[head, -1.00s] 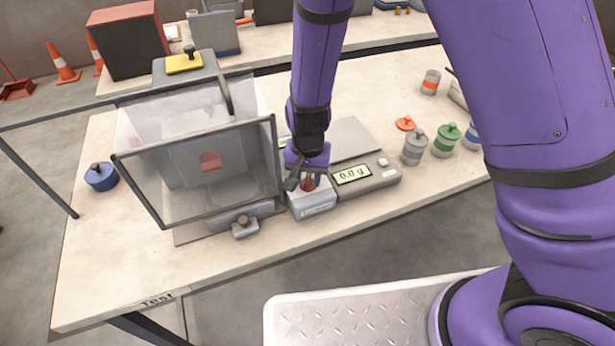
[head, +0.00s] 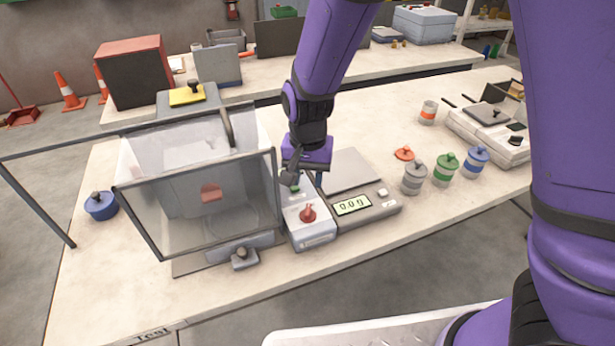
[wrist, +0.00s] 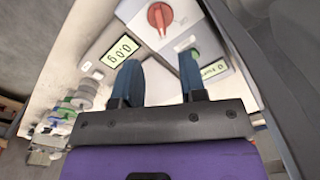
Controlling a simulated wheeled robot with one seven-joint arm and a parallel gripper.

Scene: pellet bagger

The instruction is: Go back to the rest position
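My gripper (head: 302,182) hangs over the grey control box (head: 314,238), behind its red knob (head: 307,213). In the wrist view the two blue fingers of my gripper (wrist: 160,82) stand apart with nothing between them. The gripper looks clear of the knob. The scale (head: 366,203) beside the box reads 0.0 g.
The clear-walled bagger (head: 205,200) stands close on the left. A blue-lidded pot (head: 100,205) is at the table's left. Grey (head: 414,178), green (head: 444,169) and blue (head: 475,162) canisters stand right of the scale. The front table strip is bare.

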